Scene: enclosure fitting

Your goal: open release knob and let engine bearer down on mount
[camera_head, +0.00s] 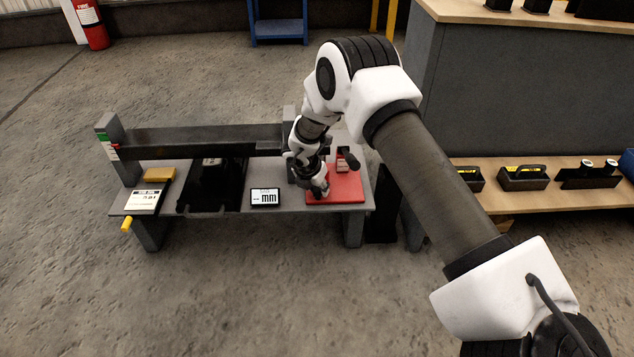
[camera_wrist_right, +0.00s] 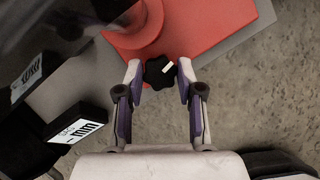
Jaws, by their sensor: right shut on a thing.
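A black lobed release knob (camera_wrist_right: 159,73) with a white mark shows in the right wrist view, in front of a red round housing (camera_wrist_right: 138,22). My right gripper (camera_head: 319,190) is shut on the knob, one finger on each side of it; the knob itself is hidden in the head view. A long dark beam, seemingly the engine bearer (camera_head: 205,140), lies level above the grey bench, between a left post and the right post area behind my wrist. I cannot tell which part is the mount. My left gripper is not in view.
On the bench (camera_head: 232,208) are a red plate (camera_head: 350,190), an mm display (camera_head: 265,198), a black tray-like part (camera_head: 210,187), a white-faced panel (camera_head: 146,199) and a yellow block (camera_head: 159,174). A wooden shelf (camera_head: 540,195) with black parts stands right. Floor in front is clear.

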